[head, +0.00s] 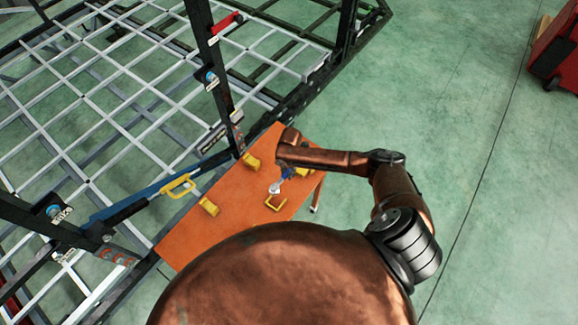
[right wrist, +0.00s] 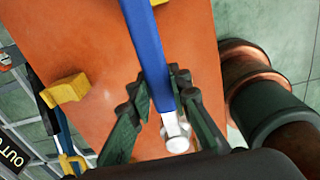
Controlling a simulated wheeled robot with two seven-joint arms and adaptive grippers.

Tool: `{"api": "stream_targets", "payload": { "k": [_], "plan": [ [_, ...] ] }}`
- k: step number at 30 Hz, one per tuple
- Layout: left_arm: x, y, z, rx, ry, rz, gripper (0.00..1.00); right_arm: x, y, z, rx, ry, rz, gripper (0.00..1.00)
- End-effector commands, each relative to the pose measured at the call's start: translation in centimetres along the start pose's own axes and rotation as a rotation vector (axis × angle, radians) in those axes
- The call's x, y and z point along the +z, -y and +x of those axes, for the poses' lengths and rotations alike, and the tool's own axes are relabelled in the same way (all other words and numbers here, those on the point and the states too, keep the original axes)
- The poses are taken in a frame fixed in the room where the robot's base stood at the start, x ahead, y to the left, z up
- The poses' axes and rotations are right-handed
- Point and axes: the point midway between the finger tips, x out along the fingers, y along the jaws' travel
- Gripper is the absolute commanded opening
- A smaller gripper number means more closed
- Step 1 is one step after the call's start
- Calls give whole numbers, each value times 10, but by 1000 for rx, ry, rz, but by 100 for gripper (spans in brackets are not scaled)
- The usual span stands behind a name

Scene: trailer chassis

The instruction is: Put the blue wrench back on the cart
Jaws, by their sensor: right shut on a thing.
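The blue wrench (right wrist: 150,50) has a blue handle and a silver end (right wrist: 176,138). My right gripper (right wrist: 160,88) is shut on the handle, with dark green fingers on both sides. In the head view the silver end of the wrench (head: 274,188) shows over the orange top of the cart (head: 225,235). My right gripper (head: 286,172) is small and partly hidden by my arm there. I cannot tell whether the wrench touches the cart top. The cart top also shows in the right wrist view (right wrist: 85,30). My left gripper is not in view.
The trailer frame (head: 130,110), with dark posts and a grey grid, stands beside the cart at left. Green floor (head: 440,110) is open at right. A red cabinet (head: 560,50) is at far right.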

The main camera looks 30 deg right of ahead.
Motion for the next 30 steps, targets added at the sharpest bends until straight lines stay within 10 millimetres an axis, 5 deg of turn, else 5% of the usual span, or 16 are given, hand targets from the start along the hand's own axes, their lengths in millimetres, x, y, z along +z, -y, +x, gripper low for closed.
{"api": "stream_targets", "payload": {
  "k": [3, 19, 30],
  "plan": [
    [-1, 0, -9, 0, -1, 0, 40, 2, 2, -13, -30, 16, -29, 0],
    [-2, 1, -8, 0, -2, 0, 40, 1, 3, -15, -38, 14, -36, 0],
    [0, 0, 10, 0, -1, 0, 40, 1, 4, 12, -39, 14, -36, 0]
  ]
}}
